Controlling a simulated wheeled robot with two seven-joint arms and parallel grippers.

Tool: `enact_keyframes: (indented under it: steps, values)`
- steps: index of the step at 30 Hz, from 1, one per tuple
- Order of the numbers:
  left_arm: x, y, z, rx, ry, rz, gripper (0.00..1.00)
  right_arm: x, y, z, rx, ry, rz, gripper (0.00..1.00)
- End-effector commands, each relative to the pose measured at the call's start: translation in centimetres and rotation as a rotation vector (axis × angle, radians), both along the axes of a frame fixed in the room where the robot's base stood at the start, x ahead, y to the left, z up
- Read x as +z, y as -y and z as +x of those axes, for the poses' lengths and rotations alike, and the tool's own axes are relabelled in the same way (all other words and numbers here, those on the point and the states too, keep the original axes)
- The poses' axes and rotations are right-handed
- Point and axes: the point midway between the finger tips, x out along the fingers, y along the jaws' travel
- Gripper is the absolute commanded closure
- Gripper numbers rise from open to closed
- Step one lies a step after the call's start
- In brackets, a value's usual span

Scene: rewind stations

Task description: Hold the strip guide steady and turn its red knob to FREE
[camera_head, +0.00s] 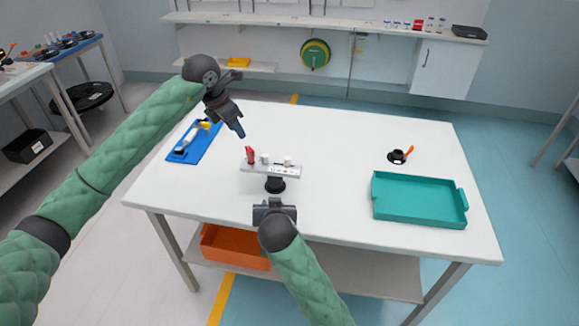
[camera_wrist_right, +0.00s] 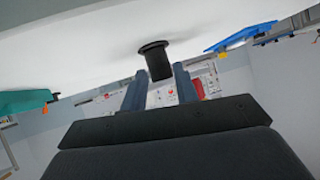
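The strip guide (camera_head: 262,171) is a pale plate on a short black round stand (camera_head: 275,185), upright on the white table. Its red knob (camera_head: 250,156) stands at the plate's left end, beside small white parts. My left gripper (camera_head: 240,132) points down, above and behind the knob, apart from it; its finger gap is unclear. My right gripper (camera_head: 275,204) is low in front of the stand. In the right wrist view its two fingers are apart, with the black stand (camera_wrist_right: 158,62) between or just beyond their tips. The guide's plate (camera_wrist_right: 162,95) and red knob (camera_wrist_right: 201,89) show behind. The FREE mark is unreadable.
A blue tray (camera_head: 205,146) with white and yellow items lies at the table's left. A teal tray (camera_head: 418,219) is at the right. A small black holder with an orange piece (camera_head: 399,156) sits behind it. The table between the guide and teal tray is clear.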

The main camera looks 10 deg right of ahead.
Motion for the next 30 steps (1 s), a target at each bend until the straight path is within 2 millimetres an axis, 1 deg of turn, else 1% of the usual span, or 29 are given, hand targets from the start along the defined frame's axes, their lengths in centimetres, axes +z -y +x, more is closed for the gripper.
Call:
enact_keyframes:
  steps: [1,3,6,9,13,16,20,30]
  values:
    - [0.0,0.0,0.0,0.000,0.000,0.000,0.64,1.1,0.8,1.6,0.005,0.031,-0.016,0.70]
    - [0.0,0.0,0.0,0.000,0.000,0.000,0.64,2.4,1.9,3.6,0.015,0.066,-0.037,0.70]
    - [0.0,0.0,0.0,0.000,0.000,0.000,0.64,3.9,3.5,6.0,0.030,0.106,-0.069,0.70]
    - [0.0,0.0,0.0,0.000,0.000,0.000,0.64,5.0,4.9,7.8,0.040,0.134,-0.094,0.70]
    - [0.0,0.0,0.0,0.000,0.000,0.000,0.64,5.8,5.9,9.0,0.047,0.152,-0.112,0.70]
    - [0.0,0.0,0.0,0.000,0.000,0.000,0.64,6.0,6.1,9.6,0.049,0.158,-0.116,0.70]
    - [0.0,0.0,0.0,0.000,0.000,0.000,0.64,5.5,6.1,10.7,0.049,0.157,-0.119,0.70]
    - [0.0,0.0,0.0,0.000,0.000,0.000,0.64,3.7,6.1,14.9,0.050,0.156,-0.117,0.70]
